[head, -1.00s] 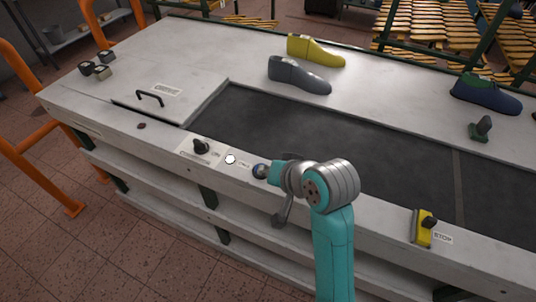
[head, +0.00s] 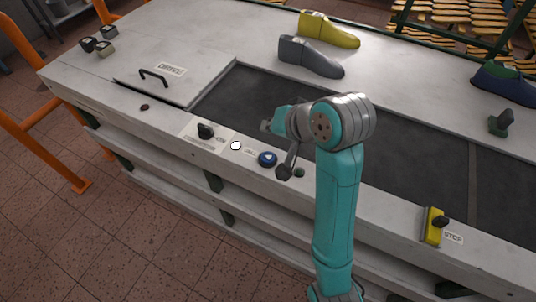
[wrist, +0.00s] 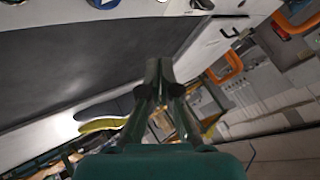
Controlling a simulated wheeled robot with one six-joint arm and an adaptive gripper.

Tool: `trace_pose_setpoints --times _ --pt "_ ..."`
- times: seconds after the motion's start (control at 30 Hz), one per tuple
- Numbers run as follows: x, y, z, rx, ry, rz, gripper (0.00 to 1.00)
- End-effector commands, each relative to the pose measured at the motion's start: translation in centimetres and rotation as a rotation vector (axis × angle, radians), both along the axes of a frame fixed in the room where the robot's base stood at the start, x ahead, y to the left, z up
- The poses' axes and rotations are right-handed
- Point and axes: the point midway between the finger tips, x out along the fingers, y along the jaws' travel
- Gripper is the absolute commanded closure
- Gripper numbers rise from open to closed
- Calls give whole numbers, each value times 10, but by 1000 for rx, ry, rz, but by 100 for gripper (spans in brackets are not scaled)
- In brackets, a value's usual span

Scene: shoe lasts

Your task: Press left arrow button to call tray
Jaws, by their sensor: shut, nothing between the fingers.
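The blue round button (head: 267,159) with a white arrow mark sits on the front rail of the grey bench, fully in sight in the head view. It also shows at the top edge of the wrist view (wrist: 103,3), partly cut off. My gripper (head: 266,126) is over the dark belt, behind the button and apart from it, pointing left. In the wrist view my gripper (wrist: 158,66) has its fingers together with nothing between them. No tray can be made out on the visible belt (head: 400,150).
Left of the button are a white round light (head: 236,146) and a black knob (head: 205,131). A small green button (head: 299,173) is to the right. A yellow stop switch (head: 433,226) stands farther right. Grey (head: 310,57) and yellow (head: 328,29) shoe lasts stand behind the belt.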

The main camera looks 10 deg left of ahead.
Motion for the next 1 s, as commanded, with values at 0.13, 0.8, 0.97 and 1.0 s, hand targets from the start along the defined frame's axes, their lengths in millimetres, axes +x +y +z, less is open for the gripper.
trace_pose_setpoints --times 0.13,0.8,0.97,1.0 --pt "-1 0 -16 -2 3 0 100" --pt "0 0 -81 -1 1 0 100" --pt "0 0 -83 -1 0 1 100" --pt "0 0 -83 0 0 0 100"
